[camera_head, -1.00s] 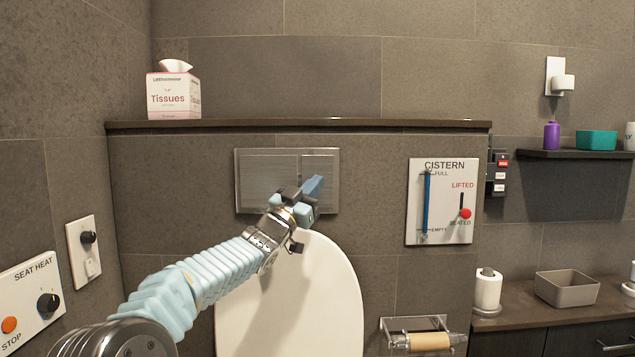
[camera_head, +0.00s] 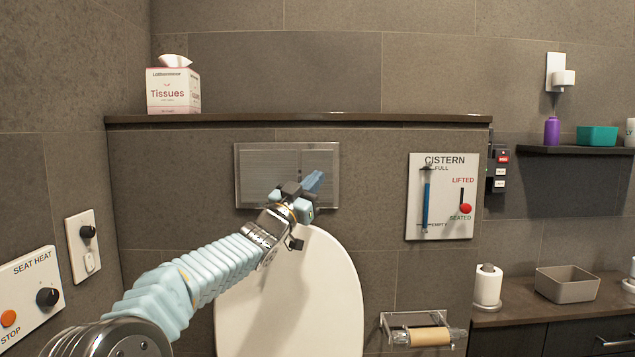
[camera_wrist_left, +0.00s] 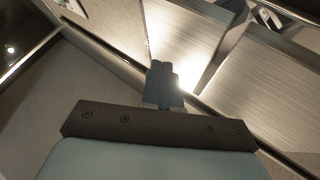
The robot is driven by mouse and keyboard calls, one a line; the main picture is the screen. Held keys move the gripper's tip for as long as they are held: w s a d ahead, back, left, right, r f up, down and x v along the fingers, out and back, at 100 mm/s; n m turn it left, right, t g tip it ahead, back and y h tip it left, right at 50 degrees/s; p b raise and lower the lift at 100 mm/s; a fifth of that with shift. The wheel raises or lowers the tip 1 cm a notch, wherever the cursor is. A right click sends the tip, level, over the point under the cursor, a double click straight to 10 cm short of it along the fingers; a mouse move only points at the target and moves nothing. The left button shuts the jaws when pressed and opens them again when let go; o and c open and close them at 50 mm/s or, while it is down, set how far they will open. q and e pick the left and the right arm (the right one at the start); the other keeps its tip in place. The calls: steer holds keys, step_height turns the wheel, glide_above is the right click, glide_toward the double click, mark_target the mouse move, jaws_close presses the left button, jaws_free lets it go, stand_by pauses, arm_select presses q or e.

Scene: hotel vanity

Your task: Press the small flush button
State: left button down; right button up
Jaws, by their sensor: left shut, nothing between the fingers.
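The flush plate (camera_head: 262,165) is a brushed metal panel on the wall above the raised white toilet lid. A vertical line splits it into a wider left button and a narrower right one, the small flush button (camera_head: 326,160). My left gripper (camera_head: 314,181) is shut and empty, its blue fingertips in front of the small button's lower part. In the left wrist view, the shut fingertips (camera_wrist_left: 163,76) are close to the brushed metal panels (camera_wrist_left: 265,95), near the gap between them. I cannot tell whether they touch. My right gripper is out of view.
The toilet lid (camera_head: 320,290) stands just below my left gripper. A ledge (camera_head: 400,120) with a tissue box (camera_head: 172,92) runs above the plate. A cistern panel (camera_head: 443,200) hangs to the right, its red marker at SEATED. A paper holder (camera_head: 415,325) is below it.

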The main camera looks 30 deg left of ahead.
arm_select(q)
steer(key=shift+s+d, duration=0.15)
steer(key=shift+s, duration=0.05)
steer(key=shift+s+d+b, duration=0.45)
steer(key=shift+s+b, duration=0.2)
steer(key=shift+s, duration=0.05)
steer(key=shift+s+d+b, duration=0.4)
steer(key=shift+s+b, duration=0.2)
steer(key=shift+s, duration=0.15)
steer(key=shift+s+d+b, duration=0.45)
steer(key=shift+s+b, duration=0.2)
steer(key=shift+s, duration=0.05)
